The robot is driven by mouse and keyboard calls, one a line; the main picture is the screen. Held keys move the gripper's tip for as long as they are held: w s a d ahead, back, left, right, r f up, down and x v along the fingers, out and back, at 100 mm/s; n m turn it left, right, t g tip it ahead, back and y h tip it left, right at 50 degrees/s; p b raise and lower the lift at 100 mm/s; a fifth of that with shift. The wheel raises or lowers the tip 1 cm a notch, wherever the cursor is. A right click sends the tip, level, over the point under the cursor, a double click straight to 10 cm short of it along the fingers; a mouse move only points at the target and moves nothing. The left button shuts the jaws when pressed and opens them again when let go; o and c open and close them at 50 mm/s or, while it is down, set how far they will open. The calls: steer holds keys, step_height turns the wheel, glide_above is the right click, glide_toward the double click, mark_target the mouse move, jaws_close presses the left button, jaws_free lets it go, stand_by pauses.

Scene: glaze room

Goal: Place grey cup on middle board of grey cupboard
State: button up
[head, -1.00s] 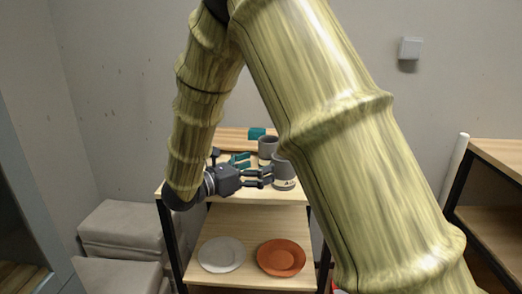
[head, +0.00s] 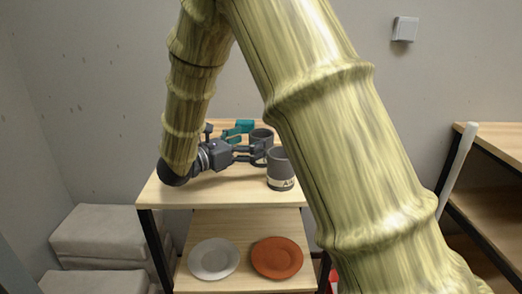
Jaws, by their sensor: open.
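Two grey cups stand upright on the wooden top of a shelf unit. The front grey cup (head: 281,172) has a pale lettered band low on its side. The rear grey cup (head: 261,135) stands just behind it to the left and is partly covered. My gripper (head: 262,154) is open, pointing right, with its fingers overlapping the rear cup in the picture. I cannot tell whether they touch it or reach around it. A narrow grey-blue edge (head: 12,274) shows at the lower left, perhaps the grey cupboard; its boards are out of view.
A teal object (head: 244,126) lies behind my gripper. The shelf unit's lower board (head: 242,232) holds a white plate (head: 213,259) and an orange plate (head: 277,258). Grey padded blocks (head: 105,236) stand left. Another wooden shelf unit (head: 497,143) stands right. My arm hides much of the middle.

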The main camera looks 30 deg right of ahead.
mark_target(261, 133)
steer(key=d, duration=0.2)
steer(key=w+d, duration=0.1)
steer(key=d, duration=0.1)
steer(key=shift+d+r+p, duration=0.1)
steer(key=shift+r+p, duration=0.2)
steer(key=shift+r, duration=0.05)
steer(key=shift+d, duration=0.4)
steer(key=c, duration=1.8)
steer(key=shift+r, duration=0.1)
